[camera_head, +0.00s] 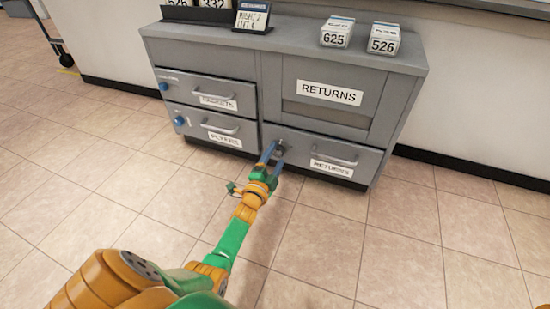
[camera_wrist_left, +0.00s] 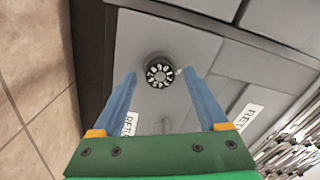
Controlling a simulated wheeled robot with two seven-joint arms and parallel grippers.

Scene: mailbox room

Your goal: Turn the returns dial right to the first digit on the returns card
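The returns dial (camera_wrist_left: 160,72) is a dark round knob with light marks around its face, on the grey front of the lower right drawer. In the left wrist view it lies between and beyond the two blue fingers of my left gripper (camera_wrist_left: 157,92), which are spread apart with gaps on both sides. In the head view my left gripper (camera_head: 270,152) reaches the drawer's left part and partly covers the dial. The returns card (camera_head: 252,16) stands on the cabinet top, with a blue header and two lines reading roughly "RIGHT 2" and "LEFT", the last digit unclear. My right gripper is not visible.
The grey cabinet (camera_head: 260,60) has a RETURNS drawer handle (camera_head: 334,159) right of the dial. Two drawers with blue knobs (camera_head: 179,121) are at left. Boxes marked 625 (camera_head: 336,35) and 526 (camera_head: 383,42) stand on top. The tiled floor in front is clear.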

